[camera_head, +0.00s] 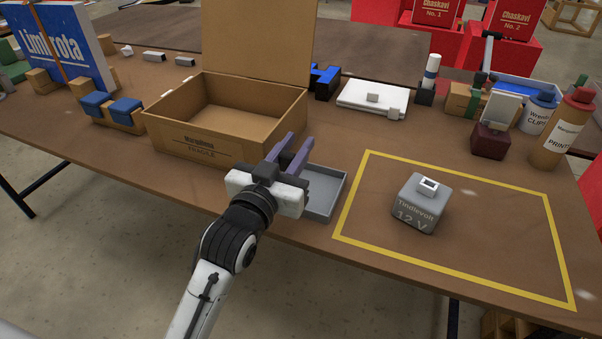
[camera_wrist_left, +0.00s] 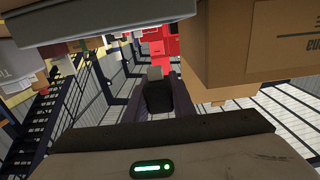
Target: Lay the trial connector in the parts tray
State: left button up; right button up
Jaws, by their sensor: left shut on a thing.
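My left gripper (camera_head: 291,146) is over the near edge of the table, between the cardboard box and the grey parts tray. In the left wrist view its purple fingers (camera_wrist_left: 157,105) are shut on a small dark block with a light grey end, which I take as the trial connector (camera_wrist_left: 156,92). In the head view the connector cannot be made out between the fingers. The shallow grey parts tray (camera_head: 337,193) lies just right of the gripper, partly hidden by it; its bare visible floor looks empty. The tray also shows in the left wrist view (camera_wrist_left: 100,37). My right gripper is not in view.
An open cardboard box (camera_head: 210,152) stands left of the gripper. A grey 12 V block (camera_head: 416,212) with a small white piece on top sits inside a yellow outline (camera_head: 356,195). A white board (camera_head: 373,97), bottles and blocks stand behind.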

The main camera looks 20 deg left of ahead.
pick_arm(q)
jog(key=shift+f+b, duration=0.35)
jog(key=shift+f, duration=2.45)
jog(key=shift+f, duration=0.2)
jog(key=o, duration=1)
